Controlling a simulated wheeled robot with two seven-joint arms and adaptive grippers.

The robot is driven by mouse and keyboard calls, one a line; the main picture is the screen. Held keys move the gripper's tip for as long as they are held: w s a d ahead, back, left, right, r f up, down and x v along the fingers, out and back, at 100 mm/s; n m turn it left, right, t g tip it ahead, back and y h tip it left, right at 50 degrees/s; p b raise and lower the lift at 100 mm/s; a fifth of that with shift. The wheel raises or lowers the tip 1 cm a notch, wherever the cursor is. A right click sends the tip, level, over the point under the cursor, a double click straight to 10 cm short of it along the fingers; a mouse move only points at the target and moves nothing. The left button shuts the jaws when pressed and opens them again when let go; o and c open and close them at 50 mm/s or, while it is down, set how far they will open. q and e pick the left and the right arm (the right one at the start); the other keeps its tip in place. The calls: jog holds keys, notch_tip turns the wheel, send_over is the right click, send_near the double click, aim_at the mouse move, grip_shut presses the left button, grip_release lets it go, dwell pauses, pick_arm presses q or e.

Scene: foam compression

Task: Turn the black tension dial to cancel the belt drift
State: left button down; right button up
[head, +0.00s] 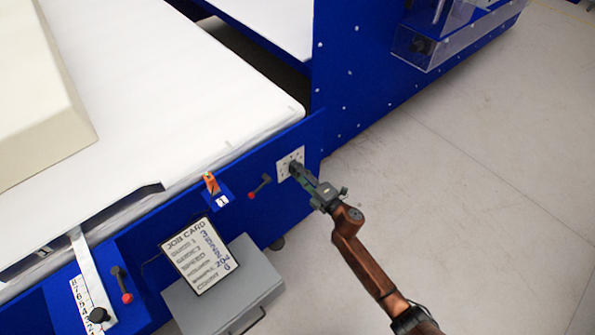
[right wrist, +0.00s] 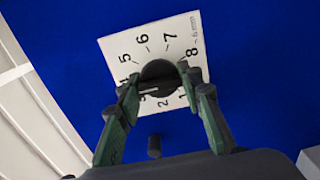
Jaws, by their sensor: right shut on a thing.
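The black tension dial (right wrist: 160,74) sits in the middle of a white square plate (right wrist: 122,45) marked with numbers, on the blue side panel of the machine. In the head view the plate (head: 283,169) shows near the belt's corner, with the dial mostly hidden by my gripper. My right gripper (right wrist: 160,82) is shut on the dial, one green finger on each side of it; in the head view my right gripper (head: 297,170) reaches it from the lower right. The white belt (head: 215,95) runs along the upper left. My left gripper is not in view.
A red-knobbed lever (head: 254,192) is just left of the dial plate. An orange pointer (head: 211,183) stands by the belt edge. A job card (head: 208,255) rests on a grey box (head: 245,285). Another red-knobbed lever (head: 124,290) is at lower left. The floor at right is clear.

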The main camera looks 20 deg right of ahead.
jog(key=o, duration=1.2)
jog(key=shift+c, duration=0.2)
jog(key=shift+s, duration=0.2)
jog(key=v, duration=1.1)
jog(key=shift+s+d, duration=0.15)
jog(key=shift+s, duration=0.15)
